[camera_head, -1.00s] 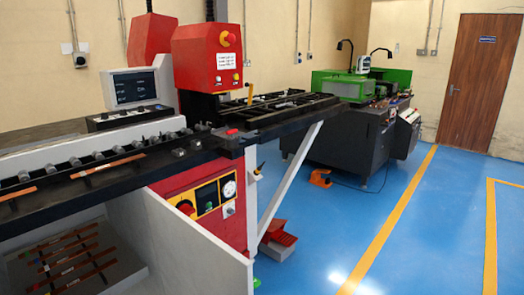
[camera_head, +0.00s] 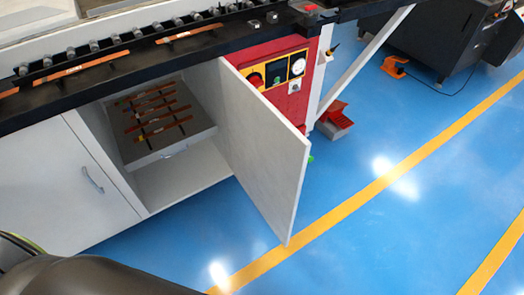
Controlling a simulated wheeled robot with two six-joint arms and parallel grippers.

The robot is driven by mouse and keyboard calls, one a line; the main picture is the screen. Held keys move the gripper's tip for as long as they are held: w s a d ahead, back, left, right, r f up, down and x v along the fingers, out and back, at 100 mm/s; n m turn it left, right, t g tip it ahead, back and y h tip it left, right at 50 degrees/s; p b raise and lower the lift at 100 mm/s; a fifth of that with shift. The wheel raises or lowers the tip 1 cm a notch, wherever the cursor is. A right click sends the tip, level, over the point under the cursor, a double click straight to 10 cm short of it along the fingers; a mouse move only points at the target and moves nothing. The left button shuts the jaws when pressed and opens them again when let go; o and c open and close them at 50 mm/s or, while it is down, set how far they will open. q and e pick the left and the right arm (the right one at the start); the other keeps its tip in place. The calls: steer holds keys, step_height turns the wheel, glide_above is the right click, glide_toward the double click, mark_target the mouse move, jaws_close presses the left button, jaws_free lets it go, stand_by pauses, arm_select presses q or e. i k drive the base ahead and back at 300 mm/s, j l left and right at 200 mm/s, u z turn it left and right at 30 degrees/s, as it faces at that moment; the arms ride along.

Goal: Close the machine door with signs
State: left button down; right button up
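The white machine door (camera_head: 262,150) stands wide open, hinged at the right side of the cabinet opening and swung out toward me over the blue floor. I see its plain inner face; no signs show on this side. The open compartment (camera_head: 190,180) holds a drawer or tray (camera_head: 155,158) with several copper bars on it. Neither gripper is in view. A dark rounded part at the bottom left looks like one of my arm links.
A shut white cabinet door (camera_head: 60,190) with a metal handle is left of the opening. A black bench edge (camera_head: 110,80) runs above. A red foot pedal (camera_head: 335,115) stands behind the open door. The blue floor (camera_head: 400,220) at right is clear.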

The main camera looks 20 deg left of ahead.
mark_target(270, 155)
steer(key=i+l+u, duration=0.1)
steer(key=u, duration=0.4)
steer(key=l+u, duration=0.15)
steer(key=u, duration=0.35)
steer(key=i+l+u, duration=0.1)
steer(key=u, duration=0.35)
steer(key=l+u, duration=0.2)
steer(key=l, duration=0.6)
steer(key=l+u, duration=0.25)
steer(key=l, duration=0.55)
steer(key=k+l+u, duration=0.2)
steer(key=l, duration=0.55)
steer(key=k+l, duration=0.1)
steer(key=k, duration=0.4)
steer(key=k+l, duration=0.2)
steer(key=i+j, duration=0.2)
